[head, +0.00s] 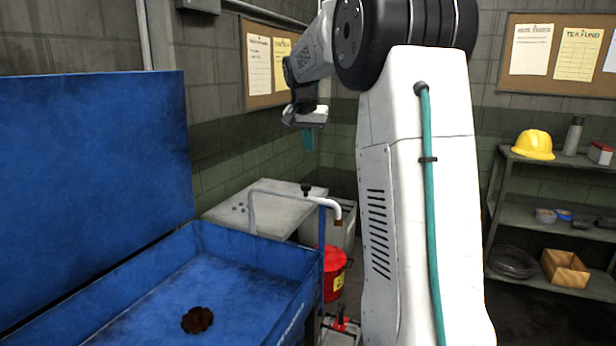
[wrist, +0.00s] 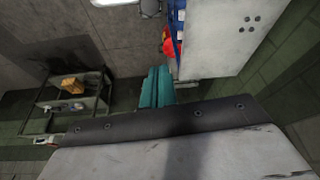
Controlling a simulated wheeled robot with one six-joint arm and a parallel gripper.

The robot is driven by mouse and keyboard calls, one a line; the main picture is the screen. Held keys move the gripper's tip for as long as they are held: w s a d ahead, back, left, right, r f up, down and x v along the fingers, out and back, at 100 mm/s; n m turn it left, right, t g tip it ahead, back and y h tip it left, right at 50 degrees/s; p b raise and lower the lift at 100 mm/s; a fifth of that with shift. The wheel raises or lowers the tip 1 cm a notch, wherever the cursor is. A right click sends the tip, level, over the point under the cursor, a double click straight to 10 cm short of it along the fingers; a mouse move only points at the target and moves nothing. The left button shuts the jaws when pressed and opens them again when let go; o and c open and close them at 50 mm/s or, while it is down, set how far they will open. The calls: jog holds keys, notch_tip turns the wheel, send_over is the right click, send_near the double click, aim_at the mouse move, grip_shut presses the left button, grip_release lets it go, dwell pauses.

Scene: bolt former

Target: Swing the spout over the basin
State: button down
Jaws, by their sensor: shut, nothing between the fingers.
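The spout (head: 290,196) is a pale grey bent pipe with a dark knob on top, in the head view. Its far end runs right and curves down to a brass tip, which appears right of the basin's edge, above the red bucket's area. The blue basin (head: 305,275) stands at left with its blue lid raised. My gripper (head: 308,146) hangs above and behind the spout, fingers down, apart from it. In the wrist view its teal fingers (wrist: 157,78) are together with nothing between them. I cannot make out the spout in the wrist view.
A shelf (head: 520,209) stands at right. My arm hides the middle.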

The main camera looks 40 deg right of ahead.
notch_tip(320, 180, down, 10)
jog(key=shift+s+a, duration=0.15)
jog(key=shift+a, duration=0.1)
dwell(0.6)
jog(key=shift+s, duration=0.1)
